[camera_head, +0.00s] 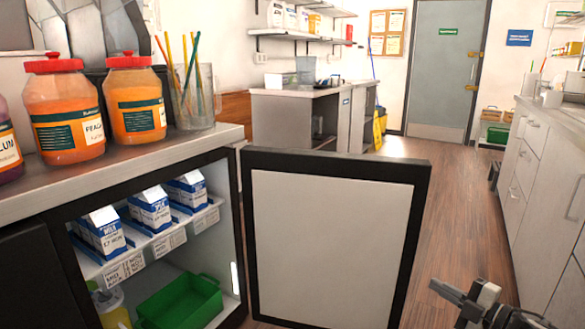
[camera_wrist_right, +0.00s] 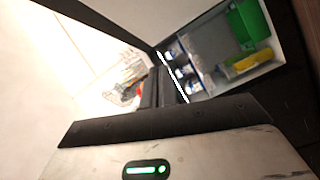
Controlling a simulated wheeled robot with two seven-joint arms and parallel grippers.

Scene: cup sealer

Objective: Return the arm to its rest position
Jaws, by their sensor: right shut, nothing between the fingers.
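My right gripper (camera_head: 464,298) is at the lower right of the head view, over the wooden floor and to the right of the open fridge door (camera_head: 330,245). Its fingers are shut with nothing between them. In the right wrist view the fingers (camera_wrist_right: 157,88) show in the middle, above the wrist housing, with the fridge interior beyond. My left gripper is in neither view.
The fridge holds several milk cartons (camera_head: 150,209) on its shelf and a green bin (camera_head: 182,303) below. Jars (camera_head: 134,100) and a glass of straws (camera_head: 193,98) stand on the counter (camera_head: 120,160) above. White cabinets (camera_head: 545,190) line the right. Floor between is clear.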

